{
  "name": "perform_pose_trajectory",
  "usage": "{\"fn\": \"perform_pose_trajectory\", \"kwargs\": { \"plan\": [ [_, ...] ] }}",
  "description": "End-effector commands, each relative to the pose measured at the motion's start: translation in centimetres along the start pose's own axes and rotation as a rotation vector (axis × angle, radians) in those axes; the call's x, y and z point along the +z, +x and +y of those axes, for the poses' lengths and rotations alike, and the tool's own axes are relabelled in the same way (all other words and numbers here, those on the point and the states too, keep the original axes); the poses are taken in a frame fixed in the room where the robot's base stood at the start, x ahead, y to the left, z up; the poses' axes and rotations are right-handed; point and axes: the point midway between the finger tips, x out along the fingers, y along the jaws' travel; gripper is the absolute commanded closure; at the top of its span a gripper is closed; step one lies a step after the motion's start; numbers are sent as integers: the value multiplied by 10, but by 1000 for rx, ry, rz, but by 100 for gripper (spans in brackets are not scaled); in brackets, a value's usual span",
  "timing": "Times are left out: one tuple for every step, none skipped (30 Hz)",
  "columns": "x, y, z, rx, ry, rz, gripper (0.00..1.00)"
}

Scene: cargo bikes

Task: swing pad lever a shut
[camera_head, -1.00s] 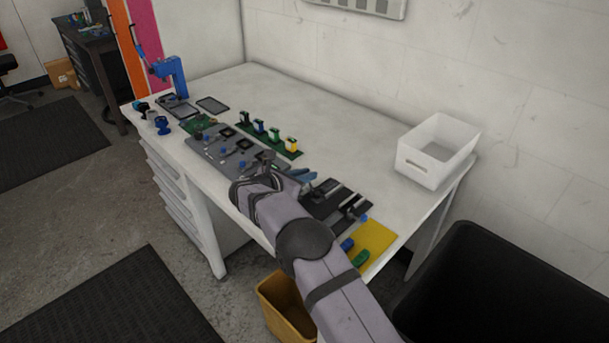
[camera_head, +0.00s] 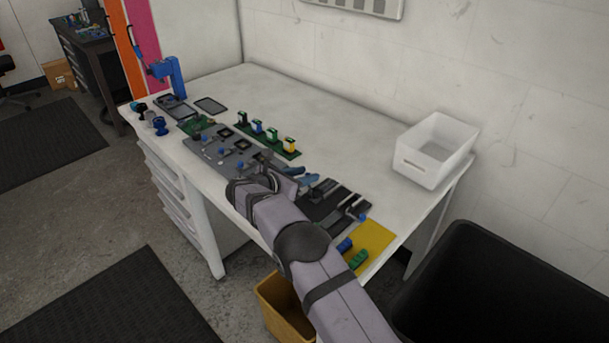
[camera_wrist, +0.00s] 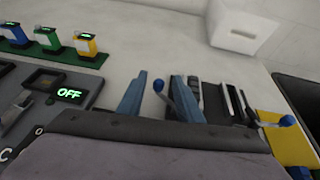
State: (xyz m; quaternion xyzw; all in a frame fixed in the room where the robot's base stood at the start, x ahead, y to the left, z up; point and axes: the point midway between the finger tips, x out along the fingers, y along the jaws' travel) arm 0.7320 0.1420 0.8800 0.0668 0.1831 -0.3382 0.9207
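A dark pad fixture (camera_head: 320,204) lies near the right front of the bench. One lever's blue knob (camera_wrist: 158,85) shows between my fingertips in the wrist view, with its arm slanting down right. A second blue-knobbed lever (camera_wrist: 287,120) stands at the fixture's right end and shows in the head view (camera_head: 362,217). No letter is legible, so I cannot tell which is lever a. My gripper (camera_wrist: 159,86) is open, its two blue-grey fingers apart, low over the fixture's left end. It also shows in the head view (camera_head: 301,175). Contact with the knob cannot be told.
A grey panel (camera_head: 212,155) with small levers and a lit OFF display (camera_wrist: 70,94) lies to the left. Behind it is a green strip (camera_head: 270,142) with several coloured blocks. A white bin (camera_head: 425,170) stands at back right, a yellow mat (camera_head: 375,238) at front right. The rear bench is clear.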

Motion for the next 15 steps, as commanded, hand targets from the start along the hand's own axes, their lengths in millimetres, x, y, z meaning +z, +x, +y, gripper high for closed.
{"fn": "perform_pose_trajectory", "kwargs": {
  "plan": [
    [0,-1,0,1,0,0,68],
    [0,-2,0,1,0,0,68],
    [0,-3,1,2,1,0,68],
    [0,-5,1,3,1,0,68],
    [0,-8,1,3,1,0,68],
    [-1,-11,2,4,0,1,68],
    [-1,-14,2,4,0,0,68],
    [-1,-18,2,4,0,0,68],
    [0,-23,1,3,0,0,68],
    [-1,-28,1,3,-1,0,68],
    [-1,-32,1,4,-1,0,68],
    [-1,-38,2,4,0,0,68],
    [-1,-42,1,4,0,0,68],
    [-1,-46,1,3,0,-1,68],
    [-1,-51,1,3,0,-1,68]
  ]
}}
